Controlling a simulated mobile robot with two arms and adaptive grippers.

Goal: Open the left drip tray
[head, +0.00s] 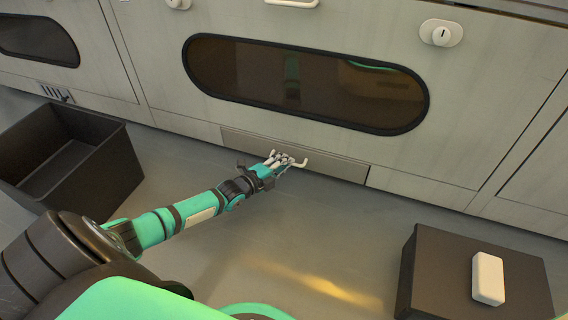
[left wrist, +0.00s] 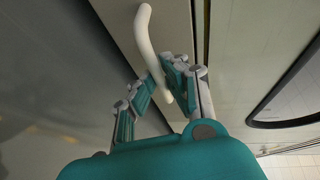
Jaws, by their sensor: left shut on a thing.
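The left drip tray (head: 338,166) is a low grey front panel at the foot of the cabinet, below the dark oval window. It looks flush or nearly flush with the cabinet face. Its white bar handle (head: 302,163) stands out from the panel. My left gripper (head: 283,160) is at the handle and shut on it. In the left wrist view the handle (left wrist: 144,34) runs between the fingers of the gripper (left wrist: 161,88), and one end shows free above them. The part of the handle between the fingers is partly hidden. My right gripper is not in view.
An open dark bin (head: 112,168) stands on the floor at left. A dark box (head: 435,275) with a white block (head: 488,278) on top stands at lower right. The floor (head: 330,235) in front of the tray is clear apart from my left arm.

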